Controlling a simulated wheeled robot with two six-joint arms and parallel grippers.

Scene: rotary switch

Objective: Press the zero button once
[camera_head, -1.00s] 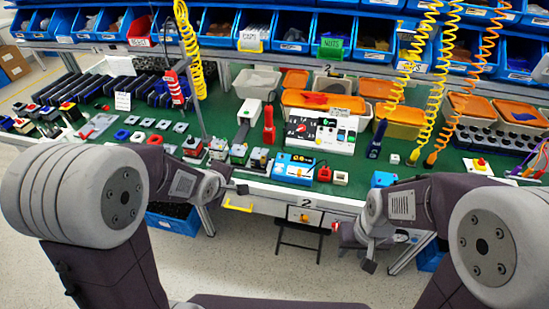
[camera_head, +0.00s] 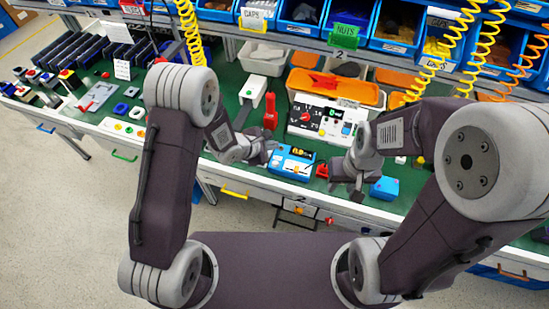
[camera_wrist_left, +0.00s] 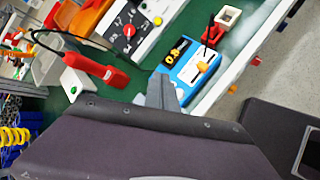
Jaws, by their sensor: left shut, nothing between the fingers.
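A white control panel (camera_head: 307,131) stands on the green bench in the head view, with a red-pointer dial (camera_head: 305,116), a green display and small buttons; it is partly cut off in the left wrist view (camera_wrist_left: 142,46). A blue box (camera_head: 291,162) with a dark display lies in front of it; in the left wrist view it (camera_wrist_left: 182,88) shows an orange knob. No button is readable as zero. My left gripper (camera_head: 268,155) is shut and empty beside the blue box's left end; its fingers (camera_wrist_left: 163,92) show near that end. My right gripper (camera_head: 347,188) hangs near the bench front; its jaws are unclear.
A red handheld tool (camera_head: 271,110) stands left of the panel. A small red block (camera_head: 322,170) and another blue box (camera_head: 384,188) are near the right gripper. Yellow coiled hoses (camera_head: 190,30) hang down.

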